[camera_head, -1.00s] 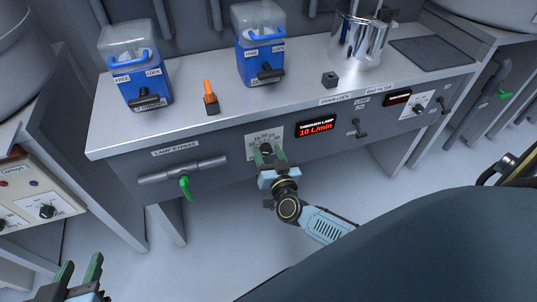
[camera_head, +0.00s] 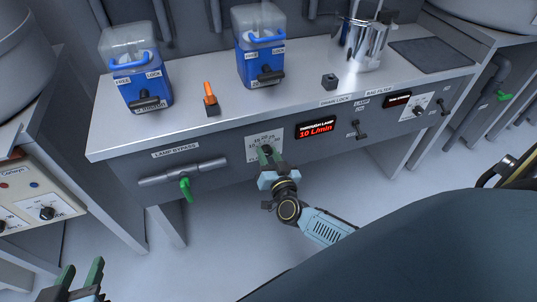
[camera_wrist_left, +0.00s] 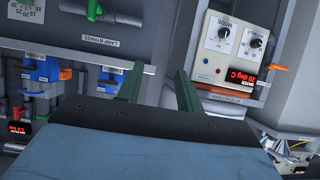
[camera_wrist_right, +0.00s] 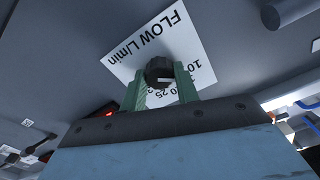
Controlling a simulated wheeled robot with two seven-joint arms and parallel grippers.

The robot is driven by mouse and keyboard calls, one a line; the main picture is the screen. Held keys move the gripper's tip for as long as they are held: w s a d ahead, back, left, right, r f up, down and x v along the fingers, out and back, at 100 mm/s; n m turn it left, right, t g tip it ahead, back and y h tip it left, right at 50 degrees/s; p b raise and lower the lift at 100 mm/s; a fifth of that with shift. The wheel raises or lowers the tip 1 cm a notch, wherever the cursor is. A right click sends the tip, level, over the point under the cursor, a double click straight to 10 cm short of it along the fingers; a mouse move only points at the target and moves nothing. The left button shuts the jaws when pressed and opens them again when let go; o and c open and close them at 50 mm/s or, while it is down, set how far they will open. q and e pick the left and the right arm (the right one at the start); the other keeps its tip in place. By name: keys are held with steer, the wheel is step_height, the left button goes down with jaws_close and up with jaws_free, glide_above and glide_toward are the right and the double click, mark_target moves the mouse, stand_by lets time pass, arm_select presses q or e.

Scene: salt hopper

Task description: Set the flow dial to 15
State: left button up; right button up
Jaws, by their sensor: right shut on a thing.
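The flow dial (camera_wrist_right: 160,70) is a black knob on a white scale plate (camera_head: 251,146) marked "FLOW L/min" on the bench's front panel. My right gripper (camera_head: 266,152) has its green fingers closed on the knob, seen also in the right wrist view (camera_wrist_right: 161,83). The fingers hide much of the dial and part of its numbers, so I cannot read its pointer. The red display (camera_head: 316,128) beside it reads 10 L/min. My left gripper (camera_head: 80,275) is open and empty at the lower left, away from the bench.
A green-handled lamp bypass valve (camera_head: 186,186) is left of the dial. A black lever (camera_head: 357,130) is to the right of the display. Two blue hoppers (camera_head: 143,88), an orange-topped switch (camera_head: 210,98) and a metal pot (camera_head: 361,42) stand on the benchtop.

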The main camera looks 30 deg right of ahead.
steer(key=m, duration=0.2)
steer(key=shift+f+m, duration=0.1)
steer(key=shift+m, duration=0.2)
arm_select(q)
steer(key=shift+s+a+f+g, duration=0.25)
steer(key=shift+s+f+g, duration=0.1)
steer(key=shift+f, duration=0.25)
arm_select(e)
steer(key=shift+m, duration=1.2)
arm_select(q)
steer(key=shift+r, duration=0.1)
arm_select(e)
steer(key=o, duration=1)
steer(key=shift+s, duration=0.1)
